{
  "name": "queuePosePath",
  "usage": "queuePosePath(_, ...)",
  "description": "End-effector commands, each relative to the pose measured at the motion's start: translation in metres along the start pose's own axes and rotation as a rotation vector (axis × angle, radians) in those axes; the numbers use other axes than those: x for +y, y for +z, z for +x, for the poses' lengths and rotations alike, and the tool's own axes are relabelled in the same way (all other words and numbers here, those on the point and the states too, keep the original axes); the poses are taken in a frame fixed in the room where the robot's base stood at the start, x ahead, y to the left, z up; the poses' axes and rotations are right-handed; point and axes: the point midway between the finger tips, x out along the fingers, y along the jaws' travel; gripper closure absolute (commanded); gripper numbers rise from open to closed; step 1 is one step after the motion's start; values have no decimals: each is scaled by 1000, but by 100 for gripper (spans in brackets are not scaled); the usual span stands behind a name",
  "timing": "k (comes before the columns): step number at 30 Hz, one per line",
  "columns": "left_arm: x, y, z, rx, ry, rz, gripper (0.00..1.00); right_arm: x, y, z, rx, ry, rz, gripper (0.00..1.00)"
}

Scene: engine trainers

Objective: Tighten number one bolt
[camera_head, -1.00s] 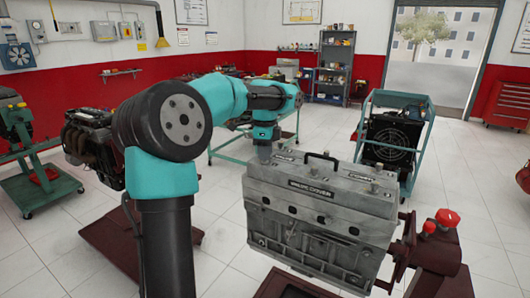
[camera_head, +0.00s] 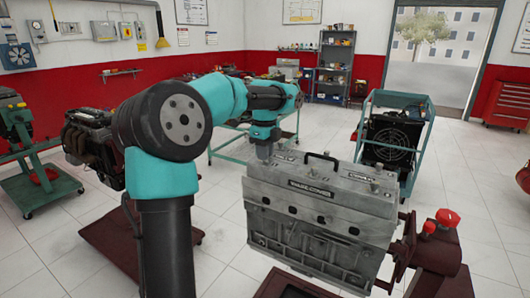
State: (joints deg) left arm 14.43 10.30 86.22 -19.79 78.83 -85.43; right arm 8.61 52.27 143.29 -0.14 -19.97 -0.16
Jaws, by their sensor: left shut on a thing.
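The grey engine block (camera_head: 315,225) stands on its stand, with a cover and a dark handle (camera_head: 322,156) on top. A dark label (camera_head: 310,188) is on the cover's front edge; its small text is hard to read. Small bolt heads (camera_head: 375,187) show at the right end of the cover. My left gripper (camera_head: 264,153) points straight down at the cover's far left corner. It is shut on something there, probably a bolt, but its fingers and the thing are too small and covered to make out. My right gripper is not in view.
A red-knobbed stand part (camera_head: 447,218) rises right of the engine block. A teal-framed radiator unit (camera_head: 392,143) stands behind it. Another engine (camera_head: 90,140) is at the left, partly behind my left arm. Open tiled floor lies between the stands.

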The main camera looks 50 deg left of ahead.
Motion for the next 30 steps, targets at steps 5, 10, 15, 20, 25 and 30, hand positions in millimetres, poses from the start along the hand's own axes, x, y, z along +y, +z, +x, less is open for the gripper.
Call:
queuePosePath(5,0,0,0,0,-1,0,66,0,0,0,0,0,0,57)
queuePosePath(10,0,0,0,0,0,-1,54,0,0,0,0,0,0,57)
queuePosePath(15,0,0,0,0,0,-1,54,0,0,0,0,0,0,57)
queuePosePath(20,0,0,-6,0,-1,-1,54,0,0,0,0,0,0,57)
queuePosePath(25,-1,0,-25,0,-3,-1,54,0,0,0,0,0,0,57)
queuePosePath(30,-1,0,-55,0,-5,-1,54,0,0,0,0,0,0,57)
